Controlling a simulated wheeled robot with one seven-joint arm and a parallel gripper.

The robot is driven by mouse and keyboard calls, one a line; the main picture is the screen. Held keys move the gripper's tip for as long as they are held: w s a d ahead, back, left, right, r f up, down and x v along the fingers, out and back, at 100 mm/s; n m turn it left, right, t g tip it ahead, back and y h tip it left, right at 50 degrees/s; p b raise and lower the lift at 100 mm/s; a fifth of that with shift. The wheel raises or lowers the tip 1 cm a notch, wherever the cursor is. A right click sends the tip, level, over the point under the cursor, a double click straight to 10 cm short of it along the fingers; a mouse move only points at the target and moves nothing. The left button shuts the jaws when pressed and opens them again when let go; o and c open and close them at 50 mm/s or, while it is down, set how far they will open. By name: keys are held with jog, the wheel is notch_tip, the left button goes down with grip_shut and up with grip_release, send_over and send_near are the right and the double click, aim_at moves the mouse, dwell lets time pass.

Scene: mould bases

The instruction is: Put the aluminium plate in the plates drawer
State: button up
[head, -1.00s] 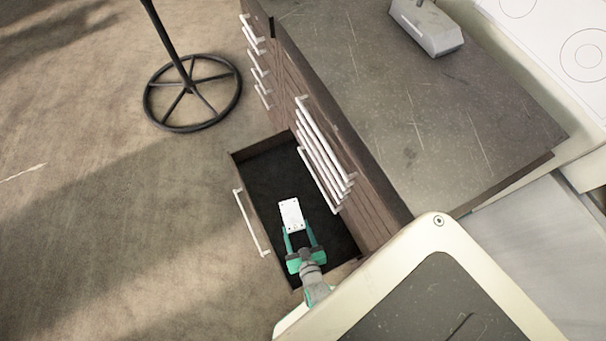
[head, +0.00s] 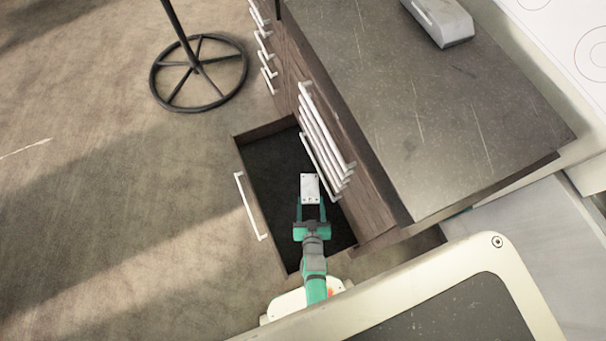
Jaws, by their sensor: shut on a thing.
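The aluminium plate (head: 310,187) is a small pale rectangle with dark holes near its corners. My gripper (head: 311,205) is shut on the near end of the plate, one green finger on each side. Seen from above, plate and gripper are over the open bottom drawer (head: 262,170), which has a dark, bare-looking floor. I cannot tell how high the plate is above that floor. The drawer's pale bar handle (head: 250,206) is on its left front. My wrist and forearm hide part of the drawer's near end.
The wooden cabinet (head: 372,190) rises just right of the drawer, with several shut drawers and protruding handles (head: 325,145) near the plate. A grey object (head: 440,20) lies on its worn top. A black wheel-shaped stand base (head: 198,73) is on the floor at upper left. Floor left of the drawer is clear.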

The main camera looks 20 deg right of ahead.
jog(key=w+f, duration=0.3)
jog(key=w, duration=0.1)
jog(key=w+f, duration=0.4)
jog(key=shift+a+f, duration=0.1)
jog(key=shift+f, duration=0.05)
jog(key=shift+s+f, duration=0.1)
jog(key=shift+f, duration=1.4)
jog(key=shift+f, duration=0.1)
jog(key=o, duration=1.5)
jog(key=shift+c, duration=0.2)
jog(key=shift+v, duration=3.75)
